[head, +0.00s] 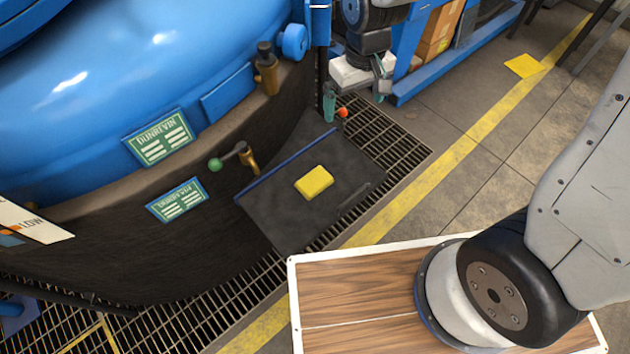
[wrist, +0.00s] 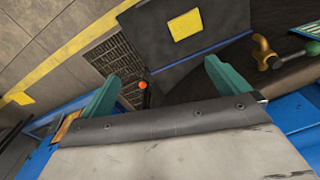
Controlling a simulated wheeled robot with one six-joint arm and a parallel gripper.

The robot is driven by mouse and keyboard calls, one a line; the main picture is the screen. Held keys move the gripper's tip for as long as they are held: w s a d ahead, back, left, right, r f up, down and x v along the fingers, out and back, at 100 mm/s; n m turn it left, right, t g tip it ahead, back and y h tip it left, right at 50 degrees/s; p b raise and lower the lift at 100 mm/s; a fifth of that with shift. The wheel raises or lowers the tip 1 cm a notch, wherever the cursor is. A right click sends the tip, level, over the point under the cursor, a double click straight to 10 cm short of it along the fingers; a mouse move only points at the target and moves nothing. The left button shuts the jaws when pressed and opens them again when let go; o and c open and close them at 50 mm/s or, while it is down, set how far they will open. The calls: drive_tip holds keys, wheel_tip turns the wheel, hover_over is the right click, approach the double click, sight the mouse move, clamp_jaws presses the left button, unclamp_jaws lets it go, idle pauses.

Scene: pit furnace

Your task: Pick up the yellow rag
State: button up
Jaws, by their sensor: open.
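A yellow folded pad that looks like the rag (head: 314,181) lies on a dark plate (head: 285,215) beside the furnace. It also shows in the wrist view (wrist: 185,25), at the top, beyond the fingertips. My gripper (head: 356,97) is at the top middle of the head view, farther back than the plate. Its two teal fingers are apart with nothing held between them in the wrist view (wrist: 162,75). The gripper is clear of the rag.
The blue furnace (head: 110,80) with brass valves (head: 248,158) stands left of the plate. An orange knob (head: 341,113) is near my fingers. A flat yellow square (head: 524,65) lies on the floor. A blue rack (head: 405,88) is behind; floor grating (head: 400,150) surrounds the plate.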

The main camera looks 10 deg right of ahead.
drive_tip(key=w+a+f+n, duration=0.1)
drive_tip(key=a+f, duration=0.3)
drive_tip(key=f, duration=0.4)
drive_tip(key=a+f+n, duration=0.1)
drive_tip(key=a+f, duration=0.2)
drive_tip(key=f, duration=0.5)
hover_over(314, 180)
drive_tip(key=shift+g, duration=0.3)
drive_tip(key=f, duration=0.4)
drive_tip(key=shift+w+f, duration=0.25)
drive_tip(key=shift+f, duration=0.1)
drive_tip(key=f, duration=0.8)
drive_tip(key=shift+s, duration=0.35)
drive_tip(key=c, duration=0.7)
